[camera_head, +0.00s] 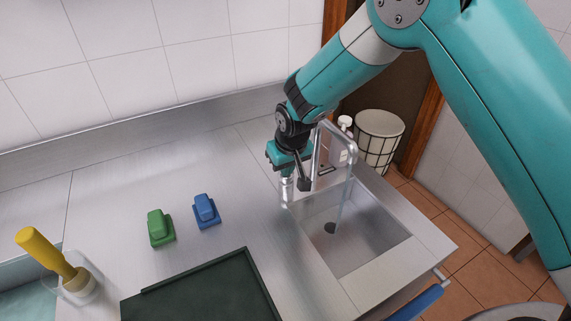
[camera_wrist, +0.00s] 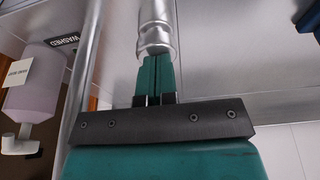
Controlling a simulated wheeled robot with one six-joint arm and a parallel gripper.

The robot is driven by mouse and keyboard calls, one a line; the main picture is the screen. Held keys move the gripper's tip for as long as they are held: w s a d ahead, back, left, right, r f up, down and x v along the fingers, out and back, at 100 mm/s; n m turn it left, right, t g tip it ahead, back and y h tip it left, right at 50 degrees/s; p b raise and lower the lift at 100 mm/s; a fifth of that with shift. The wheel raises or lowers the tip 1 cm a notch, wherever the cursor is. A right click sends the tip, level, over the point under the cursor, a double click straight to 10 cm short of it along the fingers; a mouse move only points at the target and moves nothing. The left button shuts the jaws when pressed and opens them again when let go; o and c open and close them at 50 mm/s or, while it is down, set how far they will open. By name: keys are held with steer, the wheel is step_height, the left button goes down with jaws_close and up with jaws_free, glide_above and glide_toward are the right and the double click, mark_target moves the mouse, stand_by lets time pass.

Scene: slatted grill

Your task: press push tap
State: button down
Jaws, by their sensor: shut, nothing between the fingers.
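The tap shows in the head view as a tall, curved silver spout (camera_head: 352,160) over the sink, with a short ridged silver body (camera_head: 287,190) at its left. My gripper (camera_head: 287,174) is just above that short body, pointing down. In the wrist view the silver tap body (camera_wrist: 155,28) stands right at the tips of my teal fingers (camera_wrist: 156,62). The fingers are together with nothing between them. I cannot tell whether they touch the tap. The top of the tap body is hidden by my gripper.
The sink basin (camera_head: 378,243) lies right of the tap. Green (camera_head: 160,229) and blue (camera_head: 206,211) blocks and a dark tray (camera_head: 205,290) are on the counter. A yellow-handled brush (camera_head: 45,252) stands far left. A soap bottle (camera_wrist: 35,85) is beside the spout. The counter behind the blocks is clear.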

steer(key=a+b+v, duration=0.1)
steer(key=v, duration=1.2)
steer(key=shift+w+d+b, duration=0.35)
steer(key=shift+w+d, duration=0.05)
steer(key=shift+r, duration=0.1)
